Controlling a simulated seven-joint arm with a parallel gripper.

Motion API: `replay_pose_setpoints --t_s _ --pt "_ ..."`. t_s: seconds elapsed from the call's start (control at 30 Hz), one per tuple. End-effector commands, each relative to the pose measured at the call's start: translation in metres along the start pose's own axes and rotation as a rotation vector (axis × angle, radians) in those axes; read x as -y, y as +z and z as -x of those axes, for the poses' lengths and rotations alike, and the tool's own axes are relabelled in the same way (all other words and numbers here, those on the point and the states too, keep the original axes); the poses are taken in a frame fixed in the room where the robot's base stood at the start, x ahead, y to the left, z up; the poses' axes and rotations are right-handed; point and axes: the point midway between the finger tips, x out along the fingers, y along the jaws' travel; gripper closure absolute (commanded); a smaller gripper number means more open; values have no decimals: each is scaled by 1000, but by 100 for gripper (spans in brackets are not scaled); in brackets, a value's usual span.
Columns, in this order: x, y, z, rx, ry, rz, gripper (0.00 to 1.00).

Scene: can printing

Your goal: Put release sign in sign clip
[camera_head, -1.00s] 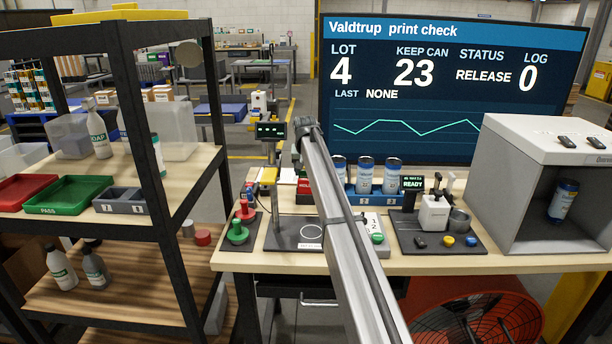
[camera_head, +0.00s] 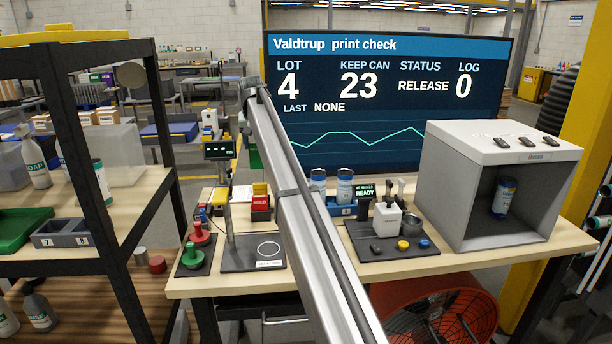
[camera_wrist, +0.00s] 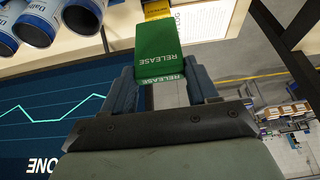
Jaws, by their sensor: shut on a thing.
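The release sign (camera_wrist: 158,45) is a green block with white RELEASE lettering, upside down in the wrist view. My gripper (camera_wrist: 163,82) is shut on it, with a dark finger on each side. In the head view the green sign (camera_head: 254,151) shows partly behind my arm, above the back of the bench, and the fingers are hidden there. A yellow piece (camera_wrist: 155,9) lies just beyond the sign in the wrist view. I cannot tell whether it is part of the sign clip, and I cannot pick out the clip surely.
The bench (camera_head: 300,277) holds a black plate with a post (camera_head: 250,255), red and green stamps (camera_head: 195,245), a red holder (camera_head: 261,207), printed cans (camera_head: 344,186), a READY device (camera_head: 388,222) and a grey booth (camera_head: 432,190). A shelf rack (camera_head: 70,150) stands left; a large screen (camera_head: 400,100) stands behind.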

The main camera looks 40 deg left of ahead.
Motion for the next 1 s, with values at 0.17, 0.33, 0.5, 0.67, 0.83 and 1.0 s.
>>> replay_pose_setpoints --t_s 0.17,0.33,0.5,0.67,0.83,1.0 --pt "-14 14 2 1 6 -15 86" --pt "-49 50 2 2 22 -59 86" --pt "-100 84 3 3 43 -116 86" --pt "-154 117 3 4 66 -174 86" --pt "-214 159 5 5 92 -241 86" --pt "-271 205 9 5 120 -312 86"
